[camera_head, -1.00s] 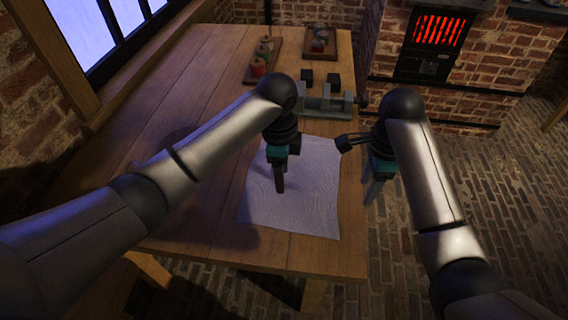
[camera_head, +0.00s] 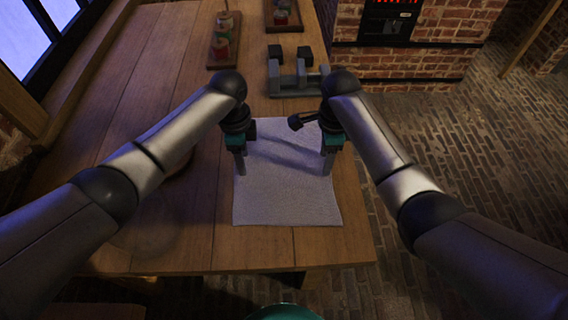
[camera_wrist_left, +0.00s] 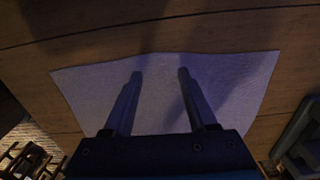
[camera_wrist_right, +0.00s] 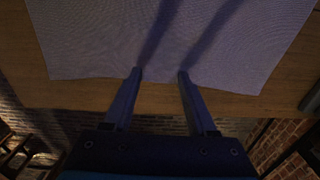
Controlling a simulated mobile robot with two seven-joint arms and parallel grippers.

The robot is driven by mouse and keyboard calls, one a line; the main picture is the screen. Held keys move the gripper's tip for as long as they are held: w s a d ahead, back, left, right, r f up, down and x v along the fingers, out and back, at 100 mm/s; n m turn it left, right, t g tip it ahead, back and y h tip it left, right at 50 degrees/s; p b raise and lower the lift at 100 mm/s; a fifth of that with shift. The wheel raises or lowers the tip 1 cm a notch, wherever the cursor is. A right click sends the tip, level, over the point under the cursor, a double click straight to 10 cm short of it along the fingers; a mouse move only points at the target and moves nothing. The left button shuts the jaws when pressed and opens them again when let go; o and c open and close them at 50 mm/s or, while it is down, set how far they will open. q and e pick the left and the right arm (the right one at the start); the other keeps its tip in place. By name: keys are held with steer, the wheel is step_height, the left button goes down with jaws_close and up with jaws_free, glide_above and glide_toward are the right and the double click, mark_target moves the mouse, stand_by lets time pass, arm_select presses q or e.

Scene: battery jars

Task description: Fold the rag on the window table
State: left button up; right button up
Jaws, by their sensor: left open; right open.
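The rag (camera_head: 285,200) is a pale white-grey cloth lying flat and spread out on the wooden table (camera_head: 185,235), near its right edge. My left gripper (camera_head: 240,172) is open and empty above the rag's left edge; the rag also shows under it in the left wrist view (camera_wrist_left: 225,85). My right gripper (camera_head: 327,172) is open and empty above the rag's right edge. In the right wrist view the rag (camera_wrist_right: 100,45) spreads beyond the fingertips, with table wood and floor on the near side. The rag's far edge is partly hidden by my right arm.
A grey vise-like tool (camera_head: 293,82) stands just beyond the rag. Racks with jars (camera_head: 224,45) and (camera_head: 283,15) stand further back. A window is at the left. The brick stove (camera_head: 410,60) is behind right. The table's left half is mostly clear.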

arm_select(q)
steer(key=shift+f, duration=0.25)
arm_select(e)
steer(key=shift+f, duration=0.25)
arm_select(q)
steer(key=shift+c, duration=0.8)
arm_select(e)
steer(key=shift+c, duration=0.8)
arm_select(q)
steer(key=c, duration=0.7)
arm_select(e)
steer(key=c, duration=0.7)
arm_select(q)
jaws_close()
arm_select(e)
jaws_close()
